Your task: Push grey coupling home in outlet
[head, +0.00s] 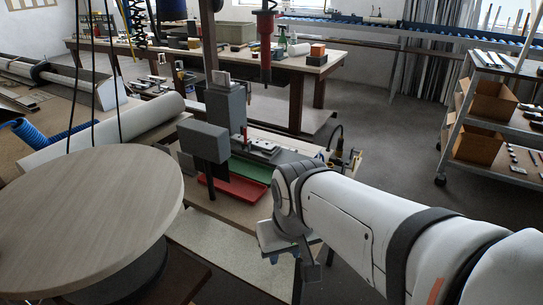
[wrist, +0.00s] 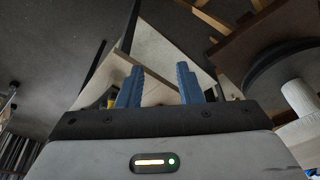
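My gripper (head: 284,254) hangs at the end of my white arm in the head view, in front of the machine bench and above the pale floor mat. In the wrist view its two blue fingers (wrist: 160,76) stand apart with nothing between them. I cannot make out a grey coupling or its outlet for certain in either view. Small brass-coloured fittings and a black hose (head: 337,138) sit at the right end of the machine bench, apart from my gripper; they are too small to tell more.
A grey machine (head: 226,110) with green and red trays stands behind my gripper. A shelf cart (head: 490,115) with cardboard boxes stands at the right. Grey floor lies open between the bench and cart.

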